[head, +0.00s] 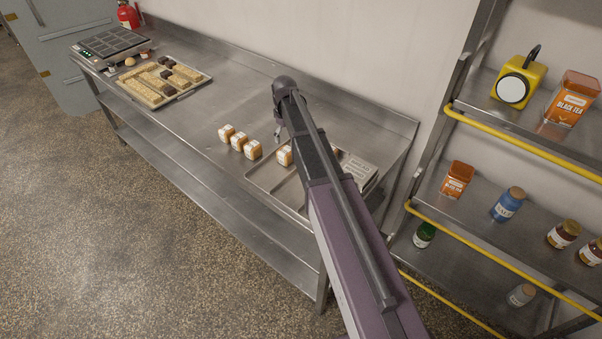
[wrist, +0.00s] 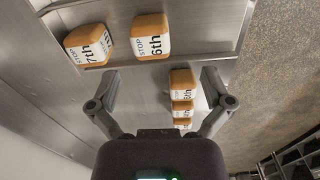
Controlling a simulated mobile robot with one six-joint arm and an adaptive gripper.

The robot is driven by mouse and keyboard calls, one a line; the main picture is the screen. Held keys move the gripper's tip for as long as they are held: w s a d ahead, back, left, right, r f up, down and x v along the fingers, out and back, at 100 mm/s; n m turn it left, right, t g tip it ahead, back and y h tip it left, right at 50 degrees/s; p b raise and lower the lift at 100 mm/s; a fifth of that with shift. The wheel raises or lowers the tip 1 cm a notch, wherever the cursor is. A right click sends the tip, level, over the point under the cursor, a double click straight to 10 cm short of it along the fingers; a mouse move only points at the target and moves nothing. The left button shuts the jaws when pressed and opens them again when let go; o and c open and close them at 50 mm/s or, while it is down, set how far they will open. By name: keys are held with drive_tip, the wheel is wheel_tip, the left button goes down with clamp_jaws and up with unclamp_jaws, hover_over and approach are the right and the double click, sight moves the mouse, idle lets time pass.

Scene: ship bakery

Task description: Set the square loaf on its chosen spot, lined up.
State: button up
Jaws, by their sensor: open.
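Several square loaves with orange-brown crust and white printed labels are in view; I cannot tell which one the task means. Three stand in a row on the steel counter, the nearest loaf (head: 252,149) close to the tray. In the wrist view this row (wrist: 181,82) lies between and beyond my fingers. One loaf (head: 284,155) sits in the metal tray (head: 262,181). The wrist view shows two in the tray: a loaf marked 6th (wrist: 150,35) and a turned loaf marked 7th (wrist: 88,45). My gripper (wrist: 160,85) is open and empty, above the counter beside the tray.
A board of bars and dark pieces (head: 163,80) and a flat appliance (head: 108,46) are at the far left. Shelves (head: 480,195) stand at the right. The middle counter is clear.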

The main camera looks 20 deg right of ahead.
drive_tip(key=s+m, duration=0.6)
drive_tip(key=s, duration=2)
drive_tip(key=shift+s, duration=0.15)
